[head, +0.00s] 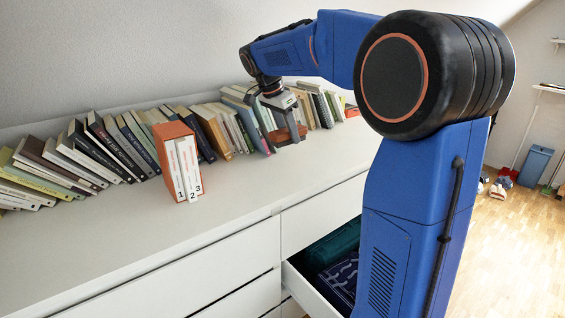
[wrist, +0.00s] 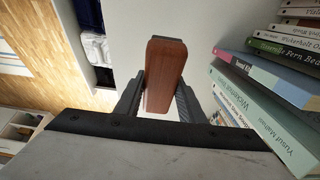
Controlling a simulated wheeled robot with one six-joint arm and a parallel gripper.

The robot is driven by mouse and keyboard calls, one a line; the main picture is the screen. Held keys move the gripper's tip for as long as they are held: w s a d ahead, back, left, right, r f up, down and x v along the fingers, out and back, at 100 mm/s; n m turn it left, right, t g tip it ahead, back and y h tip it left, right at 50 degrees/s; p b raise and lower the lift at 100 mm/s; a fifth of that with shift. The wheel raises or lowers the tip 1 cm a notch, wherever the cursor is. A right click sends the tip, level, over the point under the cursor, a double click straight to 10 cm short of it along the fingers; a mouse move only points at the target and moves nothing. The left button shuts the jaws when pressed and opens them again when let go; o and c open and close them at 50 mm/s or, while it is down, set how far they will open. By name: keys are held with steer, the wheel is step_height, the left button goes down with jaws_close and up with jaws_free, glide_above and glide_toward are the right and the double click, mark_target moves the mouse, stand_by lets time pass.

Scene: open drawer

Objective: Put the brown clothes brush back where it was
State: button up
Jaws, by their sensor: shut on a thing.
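The brown clothes brush (wrist: 166,62) is a reddish-brown, rounded block in the wrist view, upright in the picture between my two fingers. My gripper (wrist: 160,98) is shut on it, with one finger against each side. In the head view my gripper (head: 283,112) is over the dresser top at the back, in front of the book row. The brush (head: 290,134) shows there as a small brown piece at the fingertips, partly hidden by them. I cannot tell whether it touches the dresser top. The open drawer (head: 299,286) is at lower right, partly hidden by my arm.
A row of leaning books (head: 105,147) lines the wall on the white dresser top (head: 130,240). An orange slipcase with white volumes (head: 178,160) stands in front of it. Dark folded cloth (head: 340,274) lies in the drawer. The front of the top is clear.

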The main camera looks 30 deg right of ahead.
mark_target(292, 168)
steer(key=shift+f, duration=4.8)
steer(key=shift+f, duration=0.1)
steer(key=o, duration=1.2)
